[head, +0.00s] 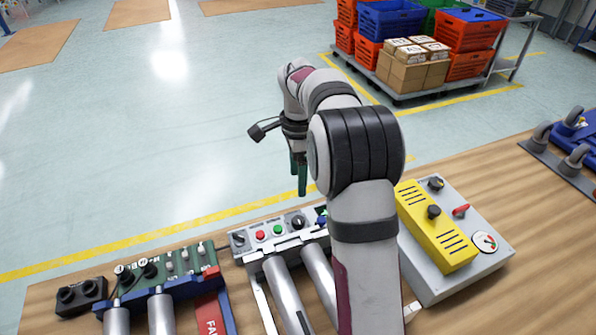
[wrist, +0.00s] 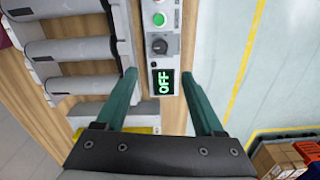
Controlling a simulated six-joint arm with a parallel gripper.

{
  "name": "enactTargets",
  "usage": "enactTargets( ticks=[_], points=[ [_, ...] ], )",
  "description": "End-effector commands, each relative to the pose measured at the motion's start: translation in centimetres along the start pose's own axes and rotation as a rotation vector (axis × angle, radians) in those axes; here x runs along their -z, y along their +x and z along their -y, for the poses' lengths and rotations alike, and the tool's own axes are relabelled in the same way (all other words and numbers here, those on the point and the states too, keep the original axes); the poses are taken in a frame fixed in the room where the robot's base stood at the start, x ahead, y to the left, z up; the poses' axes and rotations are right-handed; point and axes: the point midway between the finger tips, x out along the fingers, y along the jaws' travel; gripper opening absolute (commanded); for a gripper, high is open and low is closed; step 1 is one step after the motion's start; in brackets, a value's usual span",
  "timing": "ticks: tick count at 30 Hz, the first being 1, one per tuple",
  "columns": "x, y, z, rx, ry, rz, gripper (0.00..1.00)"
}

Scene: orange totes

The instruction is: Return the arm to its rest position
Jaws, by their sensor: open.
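My gripper (head: 299,175) hangs at the end of my bent arm, pointing down near the table's far edge in the head view. In the wrist view my gripper (wrist: 160,85) shows two green fingers spread wide, with nothing held between them. Beyond the fingertips is a grey control panel (wrist: 158,25) with a green button, a black knob and a small display reading OFF. In the head view the same panel (head: 270,236) is partly hidden behind my arm.
A grey box with a yellow cover (head: 437,226) stands right of my arm. Metal rollers (head: 284,295) and a green circuit board (head: 168,264) lie at the left. A cart with totes and cartons (head: 415,75) stands on the floor behind. The floor left of my arm is clear.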

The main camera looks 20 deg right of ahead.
Motion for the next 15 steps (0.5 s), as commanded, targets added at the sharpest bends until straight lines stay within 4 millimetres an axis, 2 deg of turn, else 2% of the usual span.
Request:
enactTargets(
  ticks=[4, 15],
  points=[
    [-0.02, -1.16, 0.00, 0.001, -0.001, 0.001, 0.70],
    [-0.01, -1.20, -0.01, 0.000, 0.000, 0.000, 0.70]
  ],
)
